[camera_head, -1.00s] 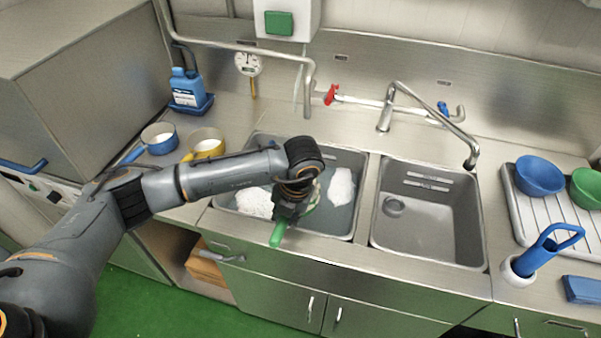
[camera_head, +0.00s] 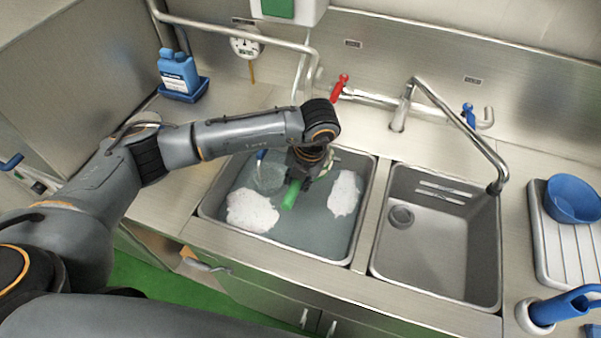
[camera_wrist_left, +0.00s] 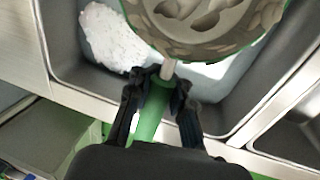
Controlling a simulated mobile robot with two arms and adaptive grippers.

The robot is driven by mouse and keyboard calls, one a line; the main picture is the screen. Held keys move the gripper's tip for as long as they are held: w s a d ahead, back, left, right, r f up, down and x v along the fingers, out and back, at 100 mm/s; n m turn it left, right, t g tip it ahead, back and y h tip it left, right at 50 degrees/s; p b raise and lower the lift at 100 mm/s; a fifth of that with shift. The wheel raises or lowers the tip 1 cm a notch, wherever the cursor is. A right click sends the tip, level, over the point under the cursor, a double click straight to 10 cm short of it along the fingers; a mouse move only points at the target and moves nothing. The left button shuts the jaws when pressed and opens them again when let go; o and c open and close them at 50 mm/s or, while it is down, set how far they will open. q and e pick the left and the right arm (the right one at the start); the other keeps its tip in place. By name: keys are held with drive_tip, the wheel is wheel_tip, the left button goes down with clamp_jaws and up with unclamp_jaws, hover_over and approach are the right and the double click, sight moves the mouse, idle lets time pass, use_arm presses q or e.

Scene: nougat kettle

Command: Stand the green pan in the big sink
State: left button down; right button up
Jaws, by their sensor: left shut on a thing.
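My left gripper (camera_head: 303,172) is shut on the green handle (camera_head: 291,194) of the green pan, over the big left sink (camera_head: 204,208). In the left wrist view, the handle lies between the two fingers (camera_wrist_left: 160,92), and the pan (camera_wrist_left: 205,30) extends beyond them. Its round inside is pale with brownish patches, and its rim is green. The top of the pan is cut off there; in the head view the gripper hides most of it. The sink holds water with white foam (camera_head: 252,211). I cannot tell whether the pan touches the water. My right gripper is not in view.
A blue-handled item (camera_head: 261,156) is in the sink's back left. The smaller right sink (camera_head: 436,250) is empty. A red-handled tap (camera_head: 340,86) and a curved spout (camera_head: 455,110) stand behind. A drainer with a blue bowl (camera_head: 573,197) is at right.

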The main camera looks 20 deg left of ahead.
use_arm(q)
drive_tip(key=shift+s+f, duration=0.2)
drive_tip(key=shift+f, duration=0.1)
drive_tip(key=shift+s+f+b, duration=0.15)
drive_tip(key=shift+f+b, duration=2.8)
drive_tip(key=shift+f, duration=1.45)
drive_tip(key=shift+s+f+b, duration=0.1)
drive_tip(key=shift+f+b, duration=2.85)
drive_tip(key=shift+f, duration=1.45)
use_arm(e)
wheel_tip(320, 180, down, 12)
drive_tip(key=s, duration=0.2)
use_arm(q)
drive_tip(key=shift+f+b, duration=0.45)
drive_tip(key=shift+b, duration=0.05)
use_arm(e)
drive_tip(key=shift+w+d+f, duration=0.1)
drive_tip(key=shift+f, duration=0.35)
use_arm(q)
drive_tip(key=c, duration=1.1)
unclamp_jaws()
